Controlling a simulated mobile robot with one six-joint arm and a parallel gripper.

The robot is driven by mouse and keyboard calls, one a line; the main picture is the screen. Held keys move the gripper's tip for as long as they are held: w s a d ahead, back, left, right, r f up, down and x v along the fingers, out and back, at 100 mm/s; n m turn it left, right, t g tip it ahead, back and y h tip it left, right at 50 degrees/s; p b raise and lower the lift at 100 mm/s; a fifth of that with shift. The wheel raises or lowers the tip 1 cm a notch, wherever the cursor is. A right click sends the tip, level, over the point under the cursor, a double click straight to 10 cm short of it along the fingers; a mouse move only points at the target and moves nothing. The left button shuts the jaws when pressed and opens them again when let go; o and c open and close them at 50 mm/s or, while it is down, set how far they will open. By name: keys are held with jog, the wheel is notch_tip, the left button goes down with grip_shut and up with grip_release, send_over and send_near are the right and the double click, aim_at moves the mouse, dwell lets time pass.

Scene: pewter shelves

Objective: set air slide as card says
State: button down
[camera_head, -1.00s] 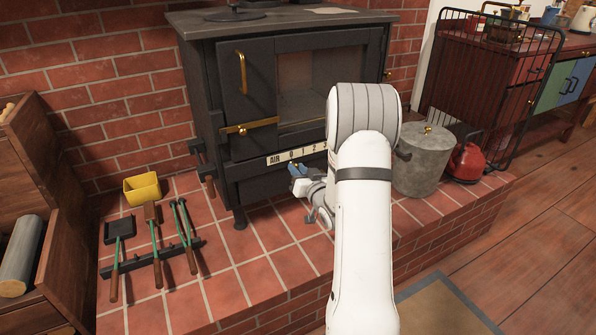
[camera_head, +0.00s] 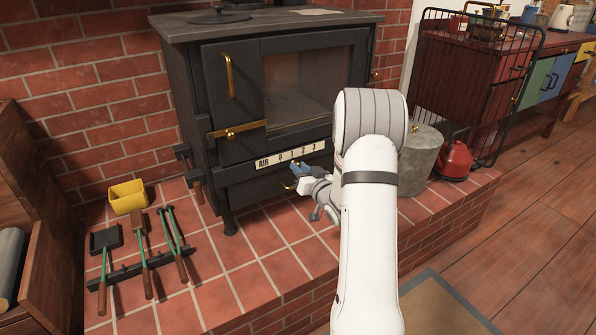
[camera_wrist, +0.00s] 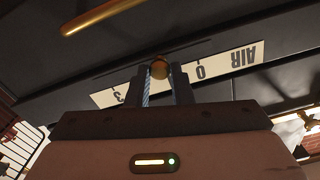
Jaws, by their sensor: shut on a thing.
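The air slide's pale scale strip (camera_head: 305,151) runs across the black stove front (camera_head: 230,150) below the door, marked AIR, 0, 1, 2, 3. In the wrist view the strip (camera_wrist: 222,65) appears upside down. My gripper (camera_head: 299,168) is at the strip. In the wrist view its two fingers (camera_wrist: 160,75) are closed around a round brass knob (camera_wrist: 159,66). The knob is between the 0 and the 3; fingers cover the marks there, so its exact setting cannot be told. A pale flat paper (camera_head: 314,11) lies on the stove top; no writing is readable.
A brass bar (camera_wrist: 98,17) crosses near the fingers in the wrist view. Fire tools (camera_head: 145,260) and a yellow bin (camera_head: 127,196) are at left on the brick hearth. A grey lidded pot (camera_head: 421,152) and red kettle (camera_head: 453,160) stand at right.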

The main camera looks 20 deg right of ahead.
jog(key=c, duration=1.3)
grip_release()
jog(key=shift+a, duration=0.15)
jog(key=shift+o, duration=0.2)
jog(key=s+p, duration=0.2)
jog(key=s, duration=0.5)
jog(key=shift+s+d, duration=0.4)
jog(key=shift+r, duration=0.1)
